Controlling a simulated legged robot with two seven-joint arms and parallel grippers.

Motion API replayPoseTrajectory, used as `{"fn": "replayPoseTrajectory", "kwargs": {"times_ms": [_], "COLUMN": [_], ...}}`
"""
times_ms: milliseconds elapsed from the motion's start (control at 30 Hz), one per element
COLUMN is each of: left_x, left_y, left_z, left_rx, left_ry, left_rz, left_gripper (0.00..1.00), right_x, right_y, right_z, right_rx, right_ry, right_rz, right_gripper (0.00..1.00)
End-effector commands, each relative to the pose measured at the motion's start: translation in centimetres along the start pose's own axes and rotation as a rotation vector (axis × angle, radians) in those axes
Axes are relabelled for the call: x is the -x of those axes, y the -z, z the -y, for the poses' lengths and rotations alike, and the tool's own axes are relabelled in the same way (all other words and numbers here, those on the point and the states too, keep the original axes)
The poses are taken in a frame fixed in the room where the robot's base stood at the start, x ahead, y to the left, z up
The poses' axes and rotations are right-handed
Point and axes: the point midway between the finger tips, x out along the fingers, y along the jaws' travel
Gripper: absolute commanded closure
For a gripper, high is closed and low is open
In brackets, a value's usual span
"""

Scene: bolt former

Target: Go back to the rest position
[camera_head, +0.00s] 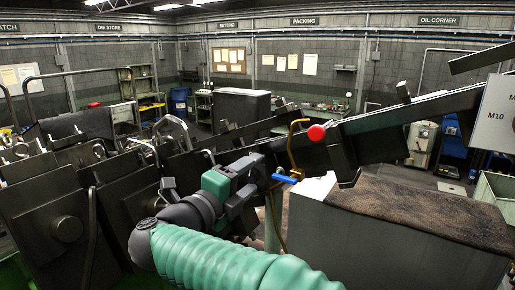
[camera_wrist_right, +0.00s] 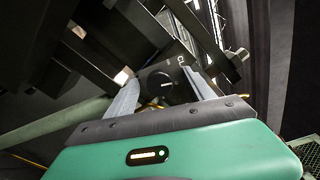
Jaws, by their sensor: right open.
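My right arm, with its green ribbed sleeve, reaches in from the bottom of the head view. Its gripper (camera_head: 258,168) is in front of the dark machine, close to a blue valve handle (camera_head: 287,179) on a brass pipe (camera_head: 271,195). In the right wrist view the two grey fingers of this gripper (camera_wrist_right: 162,78) stand apart with nothing held between them. My left gripper is not in either view.
A red knob (camera_head: 316,133) is just right of my right gripper, by a long sloping dark chute (camera_head: 410,113). A grey cabinet with a brown mat (camera_head: 425,205) stands at the right. Dark machine housings (camera_head: 45,215) with bent bars crowd the left.

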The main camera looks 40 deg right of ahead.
Motion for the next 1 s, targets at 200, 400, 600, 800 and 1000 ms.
{"fn": "replayPoseTrajectory", "kwargs": {"times_ms": [200,400,600,800,1000], "left_x": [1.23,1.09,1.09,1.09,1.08], "left_y": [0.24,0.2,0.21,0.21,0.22], "left_z": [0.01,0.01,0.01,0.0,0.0], "left_rx": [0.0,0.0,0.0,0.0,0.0], "left_ry": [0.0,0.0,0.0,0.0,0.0], "left_rz": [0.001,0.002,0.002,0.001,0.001], "left_gripper": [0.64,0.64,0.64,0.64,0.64], "right_x": [0.0,-0.03,0.02,0.01,-0.01], "right_y": [-0.1,-0.12,-0.02,0.03,0.06], "right_z": [-0.22,-0.35,-0.25,-0.3,-0.38], "right_rx": [0.166,0.166,0.163,0.163,0.164], "right_ry": [-0.001,-0.001,0.0,-0.002,-0.003], "right_rz": [0.001,0.0,0.0,-0.001,-0.003], "right_gripper": [0.38,0.42,0.68,0.94,1.0]}}
